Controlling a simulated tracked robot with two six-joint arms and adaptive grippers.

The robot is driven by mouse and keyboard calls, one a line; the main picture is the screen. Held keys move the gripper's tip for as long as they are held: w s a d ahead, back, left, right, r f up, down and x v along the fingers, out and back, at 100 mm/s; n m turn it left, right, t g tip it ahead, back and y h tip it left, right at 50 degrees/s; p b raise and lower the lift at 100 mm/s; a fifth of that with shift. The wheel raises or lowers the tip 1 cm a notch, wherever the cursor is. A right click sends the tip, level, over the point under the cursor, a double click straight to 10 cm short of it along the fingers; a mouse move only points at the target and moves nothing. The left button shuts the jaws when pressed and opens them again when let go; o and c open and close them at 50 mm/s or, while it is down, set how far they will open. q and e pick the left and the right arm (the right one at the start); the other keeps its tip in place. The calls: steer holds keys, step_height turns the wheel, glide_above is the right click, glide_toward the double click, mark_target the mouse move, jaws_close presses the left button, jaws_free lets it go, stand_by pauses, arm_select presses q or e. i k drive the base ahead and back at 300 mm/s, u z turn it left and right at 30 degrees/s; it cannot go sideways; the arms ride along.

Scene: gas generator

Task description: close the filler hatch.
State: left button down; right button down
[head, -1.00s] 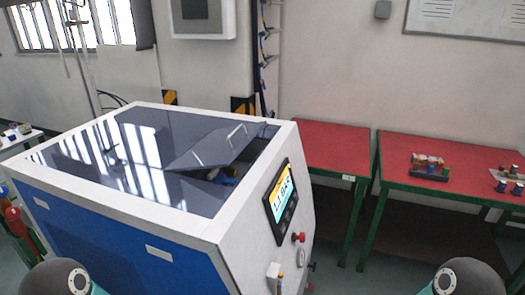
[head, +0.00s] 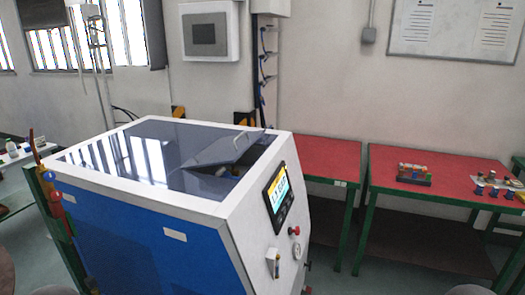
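Something small and pale shows inside the opening. The generator is a white and blue box with a dark glossy top and a lit screen on its slanted panel. Neither of my grippers is in view.
Two red-topped tables (head: 322,156) (head: 440,175) with green frames stand to the right; the further right one bears a small block of coloured items (head: 413,175). A rack of tools (head: 57,205) stands at the generator's left. Grey floor shows at the lower right.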

mark_target(225, 150)
steer(key=u, duration=0.2)
steer(key=i, duration=0.85)
steer(key=z, duration=0.1)
